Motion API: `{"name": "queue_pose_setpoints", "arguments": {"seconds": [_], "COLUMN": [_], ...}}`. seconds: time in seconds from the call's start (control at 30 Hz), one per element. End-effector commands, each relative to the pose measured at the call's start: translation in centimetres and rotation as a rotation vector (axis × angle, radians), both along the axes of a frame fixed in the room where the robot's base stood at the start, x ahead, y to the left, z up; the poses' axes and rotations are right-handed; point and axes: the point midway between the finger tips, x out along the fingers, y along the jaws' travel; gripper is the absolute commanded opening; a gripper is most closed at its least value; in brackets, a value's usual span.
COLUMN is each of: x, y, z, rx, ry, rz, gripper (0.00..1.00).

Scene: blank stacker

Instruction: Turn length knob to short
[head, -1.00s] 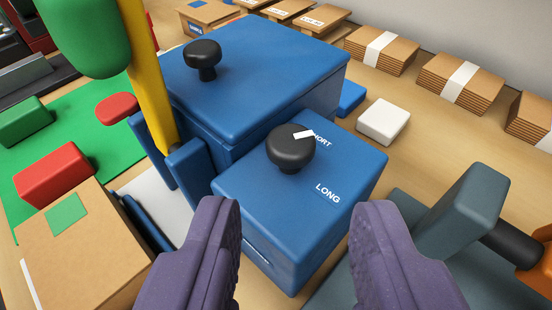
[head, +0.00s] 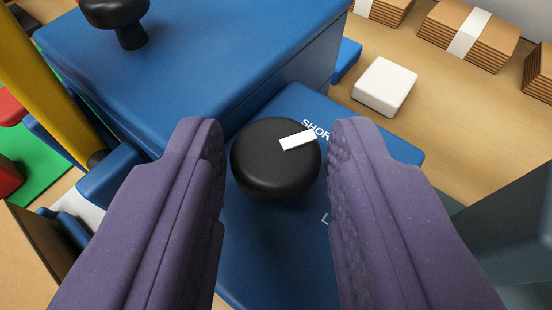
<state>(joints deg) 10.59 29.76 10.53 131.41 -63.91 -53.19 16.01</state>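The length knob (head: 270,165) is a round black knob with a white pointer mark (head: 298,140). It sits on top of the low blue box (head: 285,104). The pointer is aimed at the word SHORT (head: 315,128), which is partly covered by my right finger. The LONG label is almost wholly hidden behind that finger. My gripper (head: 272,145) is open, with one purple finger on each side of the knob. The left finger is very close to the knob; a small gap shows at the right. I cannot tell whether either finger touches it.
A taller blue box (head: 200,60) with another black knob (head: 122,15) stands behind to the left. A yellow lever (head: 45,90) is at the left. A white block (head: 384,87) and stacks of brown cardboard (head: 470,38) lie at the upper right. A grey part is at the right.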

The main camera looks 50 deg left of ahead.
Motion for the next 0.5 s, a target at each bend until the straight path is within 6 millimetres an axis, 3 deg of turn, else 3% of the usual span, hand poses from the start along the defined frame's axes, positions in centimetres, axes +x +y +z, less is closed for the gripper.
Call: {"name": "queue_pose_setpoints", "arguments": {"seconds": [0.03, 0.13, 0.33, 0.5], "x": [-0.01, -0.01, 0.17, 0.49], "y": [-0.01, -0.03, -0.11, -0.28], "z": [-0.01, -0.01, 0.4, 0.92], "rx": [0.0, 0.0, -0.001, 0.003], "ry": [0.0, 0.0, 0.002, 0.003], "rz": [0.0, 0.0, 0.04, 0.185], "gripper": [0.23, 0.01, 0.01, 0.01]}}
